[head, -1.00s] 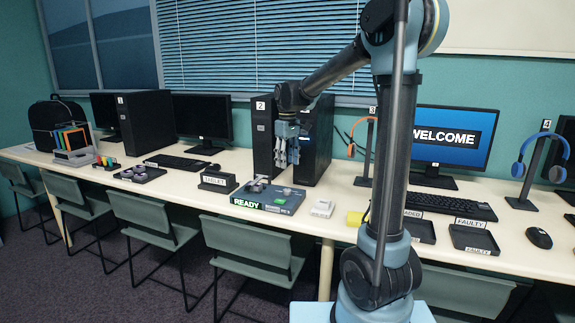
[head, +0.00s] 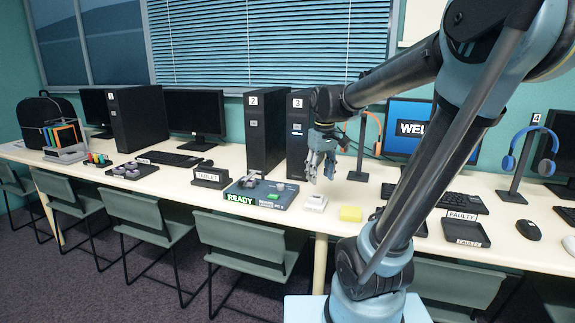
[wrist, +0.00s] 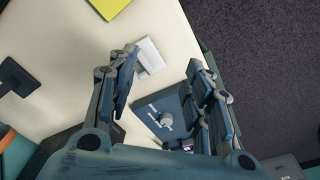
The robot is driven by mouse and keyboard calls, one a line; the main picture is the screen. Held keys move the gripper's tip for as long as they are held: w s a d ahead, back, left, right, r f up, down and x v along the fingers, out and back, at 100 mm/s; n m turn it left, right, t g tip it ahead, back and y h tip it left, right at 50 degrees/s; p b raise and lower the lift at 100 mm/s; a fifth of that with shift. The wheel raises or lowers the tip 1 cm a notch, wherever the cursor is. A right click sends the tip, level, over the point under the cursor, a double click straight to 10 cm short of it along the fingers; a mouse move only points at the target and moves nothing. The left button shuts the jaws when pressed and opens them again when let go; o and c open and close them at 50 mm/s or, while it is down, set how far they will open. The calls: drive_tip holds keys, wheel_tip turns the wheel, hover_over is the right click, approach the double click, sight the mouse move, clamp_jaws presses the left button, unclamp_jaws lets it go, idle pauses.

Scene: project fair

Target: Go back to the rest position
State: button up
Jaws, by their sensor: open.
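My gripper (head: 322,168) hangs above the long table in the head view, in front of computer tower 3. Its jaws are open and empty; in the wrist view my gripper (wrist: 160,80) shows its fingers spread apart. Below it in the head view is a small white block-like item (head: 315,201) on the table, with a gap between them. The blue device with a green READY display (head: 262,194) sits to the left of the gripper. In the wrist view this device (wrist: 150,106) and the white item (wrist: 149,56) show between and beyond the fingers.
Towers 2 (head: 265,130) and 3 (head: 297,150) stand behind. A headphone stand (head: 359,160), monitor (head: 409,128) and tray labelled FAULTY (head: 466,232) are to the right. Green chairs (head: 240,240) line the table's front edge.

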drive_tip(key=s+d+f+m, duration=0.2)
drive_tip(key=s+d+f, duration=0.2)
drive_tip(key=s+f, duration=0.2)
drive_tip(key=s+d+f+m+t, duration=0.1)
drive_tip(key=s+d+f+m, duration=0.2)
drive_tip(key=s+f, duration=0.4)
drive_tip(key=s+d, duration=0.1)
drive_tip(key=s, duration=0.3)
drive_tip(key=shift+w+f, duration=0.2)
drive_tip(key=shift+w, duration=0.25)
idle(0.4)
